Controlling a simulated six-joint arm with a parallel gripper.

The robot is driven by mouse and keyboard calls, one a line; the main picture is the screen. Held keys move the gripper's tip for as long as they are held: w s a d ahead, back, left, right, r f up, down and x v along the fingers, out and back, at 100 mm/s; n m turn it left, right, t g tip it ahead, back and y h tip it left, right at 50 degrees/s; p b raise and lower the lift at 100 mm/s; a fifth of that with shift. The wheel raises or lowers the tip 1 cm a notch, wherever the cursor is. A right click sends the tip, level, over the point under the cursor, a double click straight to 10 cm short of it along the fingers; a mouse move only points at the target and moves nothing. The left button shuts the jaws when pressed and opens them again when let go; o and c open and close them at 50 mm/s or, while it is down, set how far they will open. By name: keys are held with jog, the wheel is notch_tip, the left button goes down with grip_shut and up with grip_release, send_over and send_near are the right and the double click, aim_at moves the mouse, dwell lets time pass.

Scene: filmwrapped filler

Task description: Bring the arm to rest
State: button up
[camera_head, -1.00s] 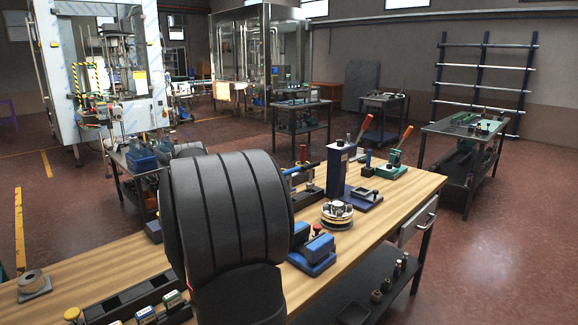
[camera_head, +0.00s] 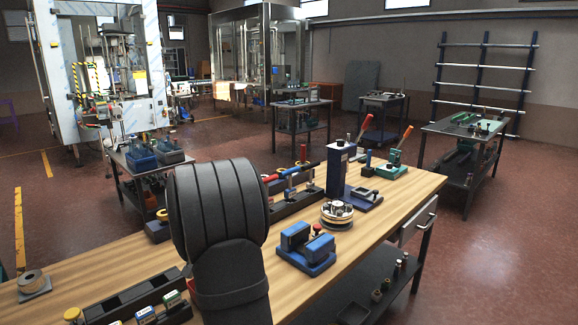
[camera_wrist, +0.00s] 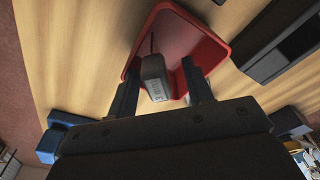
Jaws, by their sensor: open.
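My gripper (camera_wrist: 159,72) shows in the wrist view with its two dark fingers apart. A grey block with a pale printed label (camera_wrist: 155,78) shows between the fingers in the picture, over a red tray (camera_wrist: 212,47) on the wooden bench. Whether the block touches the tray or a finger I cannot tell.
The wooden bench (camera_head: 390,207) carries a blue two-block fixture (camera_head: 306,248), a round metal-topped piece (camera_head: 337,214), a tall blue post (camera_head: 338,172) and a black tray (camera_head: 130,296) at front left. Bare wood shows at the bench's right.

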notch_tip(320, 180, up, 6)
jog(key=shift+w+r, duration=0.1)
jog(key=shift+r, duration=0.1)
jog(key=d+r, duration=0.4)
jog(key=d, duration=0.7)
jog(key=d+r, duration=0.4)
jog(key=d, duration=0.6)
jog(key=s+a+f+n+y, duration=0.1)
jog(key=s+a+n, duration=0.1)
jog(key=a+n, duration=1.1)
jog(key=shift+a+g, duration=0.4)
jog(key=shift+a, duration=5)
